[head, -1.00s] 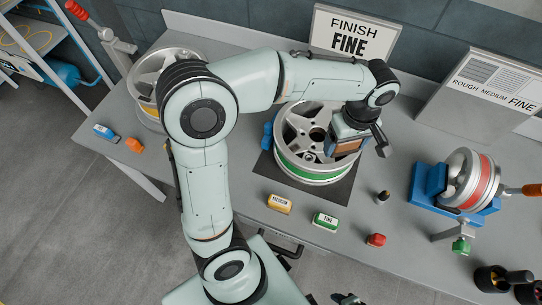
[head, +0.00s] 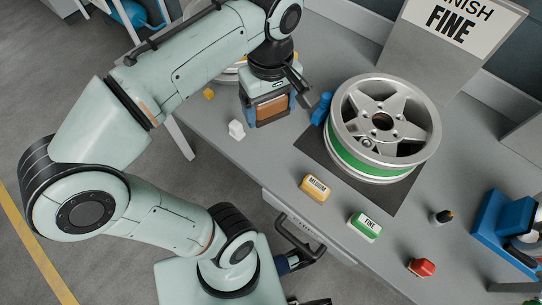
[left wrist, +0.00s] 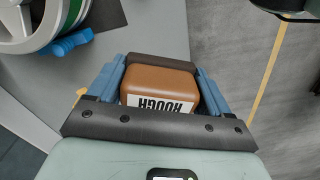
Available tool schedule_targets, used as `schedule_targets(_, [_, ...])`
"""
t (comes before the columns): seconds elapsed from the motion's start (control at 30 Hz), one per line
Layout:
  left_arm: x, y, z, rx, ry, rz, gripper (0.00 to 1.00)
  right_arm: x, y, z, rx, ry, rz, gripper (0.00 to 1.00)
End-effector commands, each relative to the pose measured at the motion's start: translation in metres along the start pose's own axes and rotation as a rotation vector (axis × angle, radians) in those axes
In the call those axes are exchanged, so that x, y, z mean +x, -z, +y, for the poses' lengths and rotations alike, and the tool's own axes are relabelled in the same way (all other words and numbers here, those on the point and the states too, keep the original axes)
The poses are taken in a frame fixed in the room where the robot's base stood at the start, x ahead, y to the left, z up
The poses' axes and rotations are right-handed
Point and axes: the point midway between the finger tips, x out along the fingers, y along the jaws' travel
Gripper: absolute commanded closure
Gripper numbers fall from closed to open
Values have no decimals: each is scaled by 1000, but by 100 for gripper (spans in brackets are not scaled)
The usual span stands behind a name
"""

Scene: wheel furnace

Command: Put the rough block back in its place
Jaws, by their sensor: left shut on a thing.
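My left gripper (head: 268,112) is shut on the brown rough block (left wrist: 160,88), whose white ROUGH label faces the left wrist camera. In the head view the gripper holds the block over the left part of the bench, left of the wheel (head: 385,125). I cannot tell its exact height above the bench. The yellow MEDIUM block (head: 315,187) and the green-and-white FINE block (head: 365,226) lie on the bench in front of the wheel.
The green-banded wheel lies on a dark mat (head: 400,198) with a blue clamp (head: 321,108) beside it. A small white piece (head: 236,130) and an orange piece (head: 209,93) are near the gripper. A FINISH FINE sign (head: 460,25) stands behind. A red knob (head: 421,267) lies at the right.

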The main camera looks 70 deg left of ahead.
Motion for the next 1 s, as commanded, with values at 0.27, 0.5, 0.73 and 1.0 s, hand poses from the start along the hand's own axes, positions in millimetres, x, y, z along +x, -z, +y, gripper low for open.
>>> schedule_targets(0.27, [62,-1,-3,-1,3,-2,49,16,9,3,-2,5,22,57])
schedule_targets(0.5, [125,-1,-2,-1,4,-2,49,33,34,8,2,5,87,57])
schedule_targets(0.73, [154,0,-1,-3,-1,0,49,40,54,12,6,2,140,57])
schedule_targets(1.0, [183,0,-2,-3,2,-1,49,49,70,16,11,0,183,57])
